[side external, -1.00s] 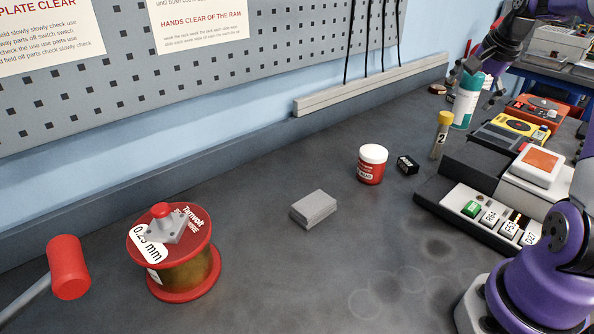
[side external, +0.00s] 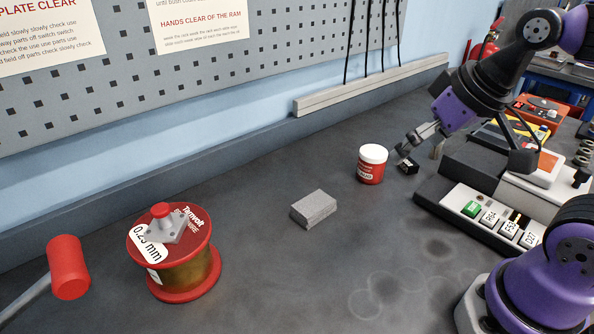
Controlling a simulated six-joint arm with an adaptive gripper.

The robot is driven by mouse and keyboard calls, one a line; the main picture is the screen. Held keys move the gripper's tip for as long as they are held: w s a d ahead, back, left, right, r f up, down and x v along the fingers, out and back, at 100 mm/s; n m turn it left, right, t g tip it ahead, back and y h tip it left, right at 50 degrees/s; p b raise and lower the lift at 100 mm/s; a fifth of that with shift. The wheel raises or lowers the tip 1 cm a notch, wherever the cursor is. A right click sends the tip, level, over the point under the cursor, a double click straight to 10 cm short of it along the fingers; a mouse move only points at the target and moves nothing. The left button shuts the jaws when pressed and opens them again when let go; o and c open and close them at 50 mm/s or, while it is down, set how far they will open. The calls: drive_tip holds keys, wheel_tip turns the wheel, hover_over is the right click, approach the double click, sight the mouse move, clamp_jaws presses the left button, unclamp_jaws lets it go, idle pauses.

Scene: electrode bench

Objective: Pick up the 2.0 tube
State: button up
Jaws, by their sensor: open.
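The 2.0 tube (side external: 436,152) is mostly hidden behind my gripper and wrist in the side external view. Only a small part of its lower end shows, and its yellow cap and label are covered. My gripper (side external: 403,152) is open and angled down to the left, with its fingers in front of the tube's left side. Its tips appear just above a small black block (side external: 408,167) and right of a red jar with a white lid (side external: 372,165). I cannot tell how far the fingers are from the tube, and nothing shows between them.
A grey block (side external: 314,208) lies mid-bench. A wire spool (side external: 172,262) and a red-headed hammer (side external: 68,267) are at the lower left. A device with labelled keys (side external: 470,218) stands at the right, close to my arm. The front middle of the bench is clear.

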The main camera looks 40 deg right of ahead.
drive_tip(key=shift+s+a+f+n, duration=0.5)
drive_tip(key=shift+s+f+n, duration=0.05)
drive_tip(key=shift+n, duration=0.15)
drive_tip(key=c, duration=0.5)
